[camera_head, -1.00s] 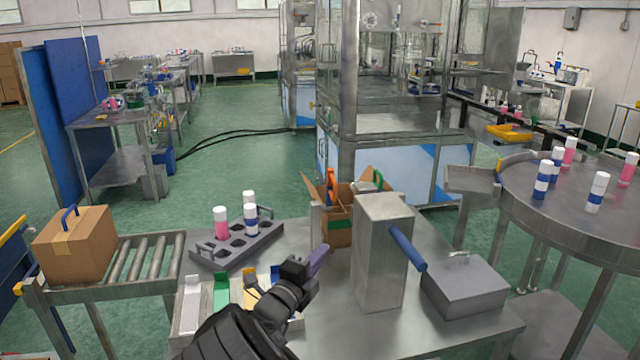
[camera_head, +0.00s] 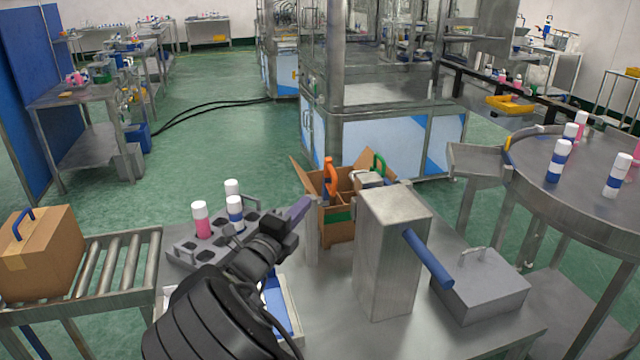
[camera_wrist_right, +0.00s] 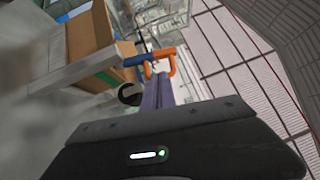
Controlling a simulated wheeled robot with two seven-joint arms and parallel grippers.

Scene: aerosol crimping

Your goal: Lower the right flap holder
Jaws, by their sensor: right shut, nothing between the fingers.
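An open cardboard carton (camera_head: 338,228) stands behind the grey metal post, its flaps spread. An orange holder (camera_head: 330,176) rises at its left part and a green holder (camera_head: 379,165) at its right part, partly hidden by the post. My right gripper (camera_head: 299,208) has purple fingers that are shut and empty, just left of the carton and apart from it. In the right wrist view, the purple fingers (camera_wrist_right: 158,92) point toward an orange hooked piece (camera_wrist_right: 171,60) with a blue bar (camera_wrist_right: 138,59); the carton (camera_wrist_right: 90,35) is at the left. My left gripper is out of view.
The metal post (camera_head: 390,255) with a blue lever (camera_head: 428,258) and a grey lidded box (camera_head: 480,288) stand right of the gripper. A rack (camera_head: 190,255) with several bottles is at left. A round table (camera_head: 585,200) is at right.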

